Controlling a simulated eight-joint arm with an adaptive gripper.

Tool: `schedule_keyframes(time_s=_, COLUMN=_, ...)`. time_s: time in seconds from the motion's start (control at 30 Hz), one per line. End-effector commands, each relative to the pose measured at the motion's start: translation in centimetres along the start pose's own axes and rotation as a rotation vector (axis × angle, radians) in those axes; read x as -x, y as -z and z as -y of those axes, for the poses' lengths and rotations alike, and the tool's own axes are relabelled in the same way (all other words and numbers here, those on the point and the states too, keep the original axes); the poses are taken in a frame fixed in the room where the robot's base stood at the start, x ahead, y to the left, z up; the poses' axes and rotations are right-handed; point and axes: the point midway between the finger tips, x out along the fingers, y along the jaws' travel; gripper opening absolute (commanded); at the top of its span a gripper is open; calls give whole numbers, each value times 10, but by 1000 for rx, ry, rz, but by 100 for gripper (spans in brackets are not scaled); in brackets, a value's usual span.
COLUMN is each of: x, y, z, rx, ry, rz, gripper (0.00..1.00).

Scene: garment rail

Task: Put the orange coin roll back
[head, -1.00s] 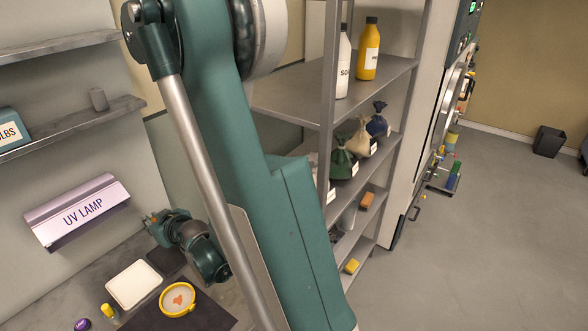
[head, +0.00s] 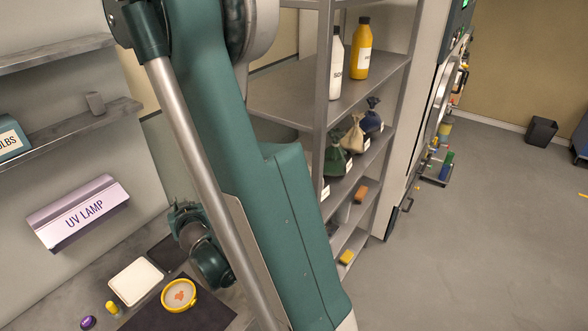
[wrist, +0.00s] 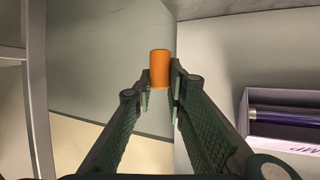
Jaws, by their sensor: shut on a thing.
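The orange coin roll (wrist: 160,66) is a short upright cylinder between my fingertips in the wrist view. My gripper (wrist: 160,82) is shut on it. The roll shows in front of pale wall panels and looks clear of any surface. In the head view my arm covers the middle of the picture. Part of my wrist shows above the bench, but the fingertips and the roll are hidden there.
The UV lamp (head: 80,213) hangs on the left wall above the bench. A white tray (head: 136,281) and a yellow-rimmed dish (head: 180,309) lie on the bench. A metal shelf rack (head: 290,90) holds bottles and bags.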

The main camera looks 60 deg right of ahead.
Motion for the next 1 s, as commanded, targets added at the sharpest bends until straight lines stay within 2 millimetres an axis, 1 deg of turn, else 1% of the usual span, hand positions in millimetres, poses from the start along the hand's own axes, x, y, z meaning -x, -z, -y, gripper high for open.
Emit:
schedule_keyframes(time_s=0.03, x=4, y=4, z=-6, rx=-8, ry=-23, rz=1, gripper=0)
schedule_keyframes(time_s=0.27, x=19, y=14, z=-41, rx=-67, ry=-162, rz=2, gripper=0)
schedule_keyframes(time_s=0.6, x=56, y=30, z=-109, rx=-190, ry=-452, rz=-15, gripper=0)
schedule_keyframes(time_s=0.7, x=64, y=35, z=-125, rx=-220, ry=-519, rz=-15, gripper=0)
schedule_keyframes(time_s=0.83, x=72, y=40, z=-146, rx=-253, ry=-599, rz=-16, gripper=0)
schedule_keyframes(time_s=0.9, x=75, y=43, z=-159, rx=-274, ry=-645, rz=-16, gripper=0)
schedule_keyframes(time_s=1.0, x=74, y=43, z=-175, rx=-290, ry=-682, rz=-16, gripper=0)
